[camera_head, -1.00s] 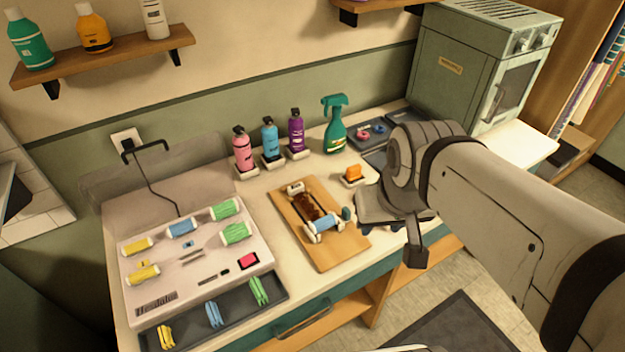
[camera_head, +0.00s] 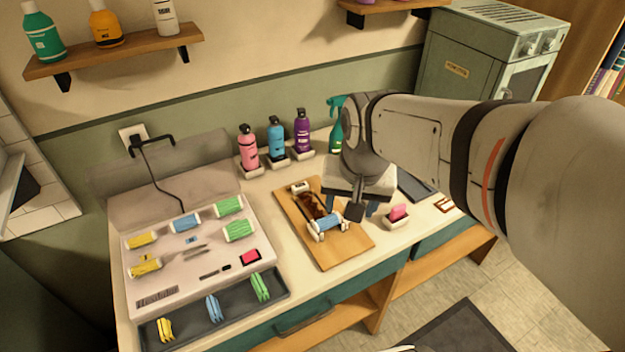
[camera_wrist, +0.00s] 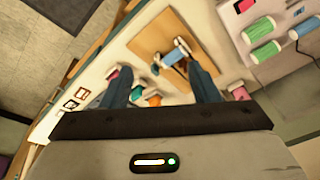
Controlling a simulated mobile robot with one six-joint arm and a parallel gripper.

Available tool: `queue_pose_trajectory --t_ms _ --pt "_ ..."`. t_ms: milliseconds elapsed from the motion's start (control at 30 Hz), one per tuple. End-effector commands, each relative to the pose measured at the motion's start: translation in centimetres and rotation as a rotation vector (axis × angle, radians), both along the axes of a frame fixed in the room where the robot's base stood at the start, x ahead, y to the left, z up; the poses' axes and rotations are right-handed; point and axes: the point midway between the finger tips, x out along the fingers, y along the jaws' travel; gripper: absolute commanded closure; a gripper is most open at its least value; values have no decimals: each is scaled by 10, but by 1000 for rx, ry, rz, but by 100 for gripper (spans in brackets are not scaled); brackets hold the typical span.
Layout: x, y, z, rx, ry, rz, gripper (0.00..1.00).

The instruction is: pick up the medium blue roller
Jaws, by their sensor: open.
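A blue roller (camera_head: 327,222) with white ends lies on the wooden board (camera_head: 345,250); in the wrist view it (camera_wrist: 174,57) shows ahead of my fingers. Another blue roller (camera_head: 185,223) sits on the heater (camera_head: 200,275), between yellow rollers (camera_head: 145,268) and green rollers (camera_head: 238,230). My gripper (camera_head: 350,207) points down over the board's right side, a little right of the board's roller. It is open, and nothing shows held between its fingers (camera_wrist: 160,67). How high it is above the roller is hard to tell.
Pink, blue and purple bottles (camera_head: 302,132) stand along the wall. A green spray bottle (camera_head: 336,130) is partly behind my arm. A pink item in a white holder (camera_head: 397,215) stands right of the board. A dark tray of clips (camera_head: 240,305) lies in front of the heater.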

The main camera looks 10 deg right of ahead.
Motion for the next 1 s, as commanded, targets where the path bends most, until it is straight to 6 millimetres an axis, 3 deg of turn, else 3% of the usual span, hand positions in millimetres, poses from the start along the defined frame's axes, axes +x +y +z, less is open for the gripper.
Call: queue_pose_trajectory --t_ms 33,200,433,633,1000 --pt "18 0 -19 18 31 -83 45" --pt "75 1 -62 69 106 -401 45" --pt "134 3 -123 98 180 -758 45" --pt "155 4 -151 104 205 -910 45" --pt "159 2 -189 103 211 -935 45"
